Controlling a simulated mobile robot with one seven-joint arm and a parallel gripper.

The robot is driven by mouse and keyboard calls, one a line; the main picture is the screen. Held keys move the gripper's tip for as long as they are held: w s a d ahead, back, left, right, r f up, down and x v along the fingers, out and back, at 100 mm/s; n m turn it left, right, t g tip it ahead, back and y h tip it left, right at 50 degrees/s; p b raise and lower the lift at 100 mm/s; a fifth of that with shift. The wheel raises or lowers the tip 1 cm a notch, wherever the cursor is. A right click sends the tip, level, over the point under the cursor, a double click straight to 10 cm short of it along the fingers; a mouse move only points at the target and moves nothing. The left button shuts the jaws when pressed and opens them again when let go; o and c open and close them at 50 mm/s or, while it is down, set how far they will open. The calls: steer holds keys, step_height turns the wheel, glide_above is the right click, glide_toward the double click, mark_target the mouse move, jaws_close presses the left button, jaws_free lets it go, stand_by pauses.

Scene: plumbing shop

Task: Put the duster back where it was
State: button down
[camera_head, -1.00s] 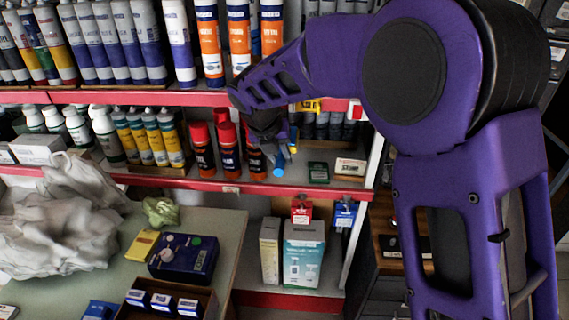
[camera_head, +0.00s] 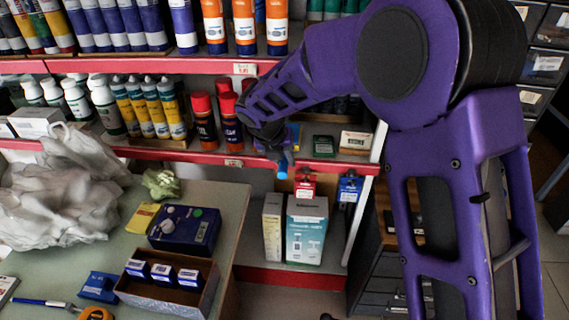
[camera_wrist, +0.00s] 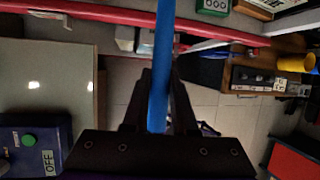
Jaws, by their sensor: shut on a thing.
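The duster shows as a thin blue rod (camera_wrist: 164,45) running between my fingers in the wrist view. Its blue end (camera_head: 282,168) hangs under my gripper in the head view. The rest of it is hidden or out of frame. My gripper (camera_wrist: 160,82) is shut on this rod. In the head view my gripper (camera_head: 272,148) is in front of the red edge of the middle shelf, right of the red-capped cans (camera_head: 229,118), and my wrist hides part of that shelf.
The middle shelf (camera_head: 215,158) holds bottles and small boxes. Below it are hanging red and blue tags (camera_head: 305,186) and white cartons (camera_head: 306,231). A table (camera_head: 226,203) at lower left carries a crumpled bag (camera_head: 60,195), a blue box (camera_head: 184,229) and an open carton. Floor shows at right.

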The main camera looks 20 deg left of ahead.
steer(key=shift+f, duration=0.2)
steer(key=c, duration=0.7)
jaws_free()
steer(key=shift+r, duration=0.2)
steer(key=d+p+v, duration=0.1)
steer(key=p+v, duration=0.1)
steer(key=v, duration=0.9)
steer(key=shift+s+a+r+p, duration=0.2)
steer(key=shift+a+r+p, duration=0.15)
steer(key=shift+a, duration=0.15)
